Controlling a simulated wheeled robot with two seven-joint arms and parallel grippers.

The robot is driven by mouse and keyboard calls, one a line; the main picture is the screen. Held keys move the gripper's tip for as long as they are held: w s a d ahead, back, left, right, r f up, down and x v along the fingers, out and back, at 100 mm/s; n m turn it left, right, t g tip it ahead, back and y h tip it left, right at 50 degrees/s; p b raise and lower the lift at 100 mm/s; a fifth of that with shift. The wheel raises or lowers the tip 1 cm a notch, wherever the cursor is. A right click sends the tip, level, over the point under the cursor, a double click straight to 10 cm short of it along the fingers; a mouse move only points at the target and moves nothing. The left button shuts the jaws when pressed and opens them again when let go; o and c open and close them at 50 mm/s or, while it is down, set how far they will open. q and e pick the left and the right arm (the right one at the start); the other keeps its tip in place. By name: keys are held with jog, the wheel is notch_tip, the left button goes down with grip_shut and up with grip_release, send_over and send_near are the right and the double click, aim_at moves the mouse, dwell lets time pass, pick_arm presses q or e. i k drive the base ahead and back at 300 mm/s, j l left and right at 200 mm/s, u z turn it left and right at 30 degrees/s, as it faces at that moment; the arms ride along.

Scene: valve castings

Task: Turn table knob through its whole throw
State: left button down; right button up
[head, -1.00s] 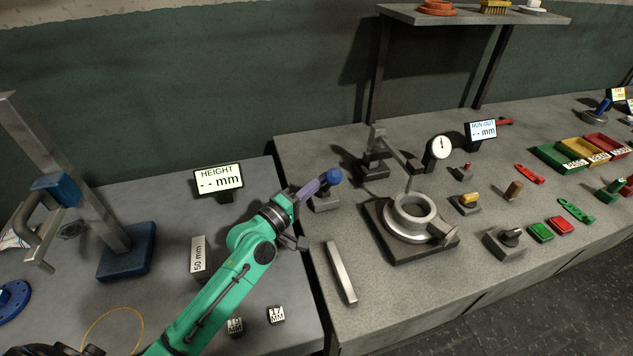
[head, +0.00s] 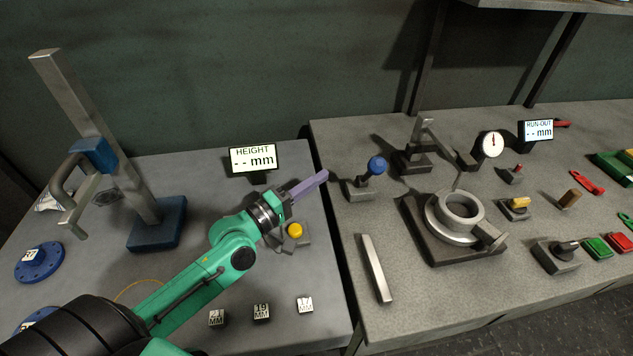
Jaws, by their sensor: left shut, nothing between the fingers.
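No knob is labelled as the table knob. A black knob (head: 567,247) sits on a grey block at the right, beside green and red buttons. My left gripper (head: 322,175) has purple fingers that are shut and empty. It points up and right over the gap between the tables, left of the blue ball and apart from it. My right gripper is not in view.
The turntable fixture with a metal ring (head: 460,211) and dial gauge (head: 491,145) stands right of centre. A loose grey bar (head: 376,268) lies in front. A yellow button (head: 295,230) is just below my left gripper. The height stand (head: 155,224) is at left.

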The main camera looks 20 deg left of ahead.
aim_at(563, 251)
jog(key=k, duration=1.5)
